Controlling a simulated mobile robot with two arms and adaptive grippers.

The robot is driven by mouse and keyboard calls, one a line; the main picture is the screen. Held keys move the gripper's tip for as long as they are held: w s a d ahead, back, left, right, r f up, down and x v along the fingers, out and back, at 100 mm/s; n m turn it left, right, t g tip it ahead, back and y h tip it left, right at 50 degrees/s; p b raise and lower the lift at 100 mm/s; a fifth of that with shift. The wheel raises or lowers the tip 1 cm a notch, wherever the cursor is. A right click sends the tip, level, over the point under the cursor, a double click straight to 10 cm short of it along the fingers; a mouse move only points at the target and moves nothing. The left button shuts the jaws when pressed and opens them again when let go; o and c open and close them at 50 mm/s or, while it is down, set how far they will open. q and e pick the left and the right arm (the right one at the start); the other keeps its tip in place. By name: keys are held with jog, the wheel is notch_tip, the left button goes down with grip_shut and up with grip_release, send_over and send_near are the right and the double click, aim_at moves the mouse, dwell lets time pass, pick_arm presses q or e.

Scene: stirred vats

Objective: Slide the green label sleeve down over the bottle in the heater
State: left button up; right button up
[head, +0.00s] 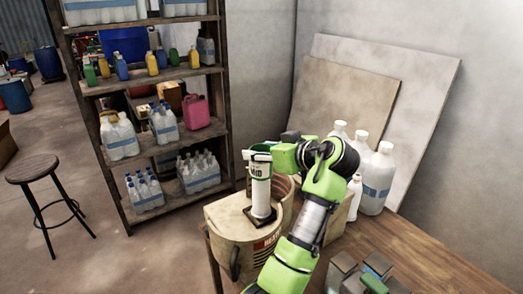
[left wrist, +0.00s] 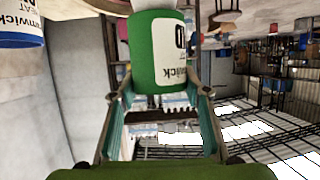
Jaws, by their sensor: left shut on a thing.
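A white bottle (head: 260,204) stands upright on a small dark square plate (head: 274,219) on the beige heater (head: 223,220). A green label sleeve with a white printed panel (head: 260,168) is around or directly above the bottle's upper part; I cannot tell how far it overlaps. My left gripper (head: 262,151) is at the sleeve's top edge, shut on it. In the left wrist view, which is upside down, the sleeve (left wrist: 157,62) sits between the two fingers (left wrist: 160,98), with white bottle showing past its far end. My right gripper is not in view.
White bottles with blue bands (head: 376,182) stand behind my left arm on the wooden table (head: 440,240). Grey blocky items (head: 346,266) lie at the front right. A shelf (head: 150,150) with bottles stands at the left. Boards (head: 345,100) lean on the wall.

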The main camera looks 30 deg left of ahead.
aim_at(267, 189)
pick_arm(q)
jog(key=shift+f+b, duration=1.1)
jog(key=shift+f, duration=0.6)
jog(key=shift+f+b, duration=3.2)
jog(key=shift+f, duration=1.35)
jog(key=o, duration=0.8)
jog(key=shift+r, duration=0.15)
notch_tip(267, 189, up, 10)
jog(key=shift+f, duration=0.1)
jog(key=shift+f, duration=0.1)
